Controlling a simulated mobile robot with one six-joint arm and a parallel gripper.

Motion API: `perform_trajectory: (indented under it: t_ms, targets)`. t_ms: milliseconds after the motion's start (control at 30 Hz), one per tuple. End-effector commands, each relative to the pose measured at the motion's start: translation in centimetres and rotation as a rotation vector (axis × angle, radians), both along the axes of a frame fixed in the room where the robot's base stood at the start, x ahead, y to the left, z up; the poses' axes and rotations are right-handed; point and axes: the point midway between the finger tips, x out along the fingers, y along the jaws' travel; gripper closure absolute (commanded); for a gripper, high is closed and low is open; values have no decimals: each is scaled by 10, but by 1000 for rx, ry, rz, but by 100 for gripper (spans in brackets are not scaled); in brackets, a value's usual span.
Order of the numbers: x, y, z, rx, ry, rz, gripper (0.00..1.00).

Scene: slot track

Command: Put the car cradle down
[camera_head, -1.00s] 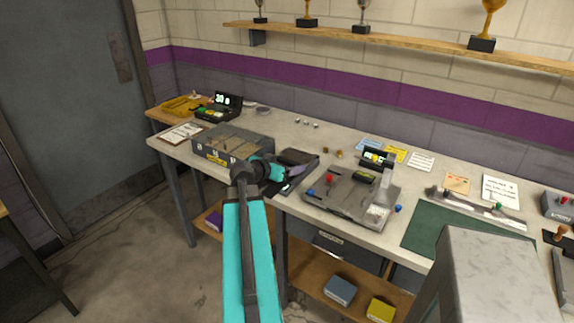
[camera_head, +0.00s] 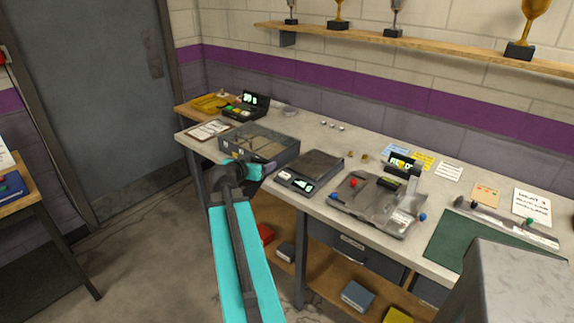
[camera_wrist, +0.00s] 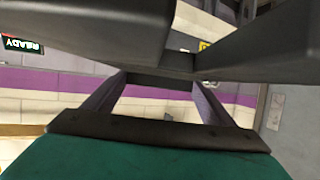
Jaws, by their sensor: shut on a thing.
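My gripper (camera_head: 270,166) is at the front of the workbench, by the front right corner of the grey compartment box and left of the scale. In the wrist view its two dark fingers (camera_wrist: 163,88) reach up from the palm to a dark grey piece. I take this piece to be the car cradle (camera_wrist: 85,28); it fills the top of the wrist view, very close to the camera. The gripper is shut on it. In the head view the cradle cannot be clearly told apart from the gripper, and its height above the bench is unclear.
A scale (camera_head: 322,165) with a lit display stands right of my gripper. The grey compartment box (camera_head: 288,156) is behind it. Further right are a grey fixture (camera_head: 350,209) with coloured knobs and a green mat (camera_head: 452,246).

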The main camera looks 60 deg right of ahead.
Motion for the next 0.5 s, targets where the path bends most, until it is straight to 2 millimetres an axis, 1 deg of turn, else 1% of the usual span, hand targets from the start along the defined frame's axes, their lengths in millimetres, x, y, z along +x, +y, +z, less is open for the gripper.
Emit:
perform_trajectory:
  t_ms: [33,100,267,300,367,400,467,500]
  targets:
    - [20,13,2,0,-1,43,44]
    - [44,29,5,-1,0,100,44]
    - [99,69,11,-1,-2,229,44]
    - [111,80,12,-1,-2,260,44]
    - [130,97,15,-1,-2,310,44]
    - [143,109,17,-1,-1,344,44]
    - [161,127,20,-1,0,393,44]
    - [173,139,22,0,-2,425,44]
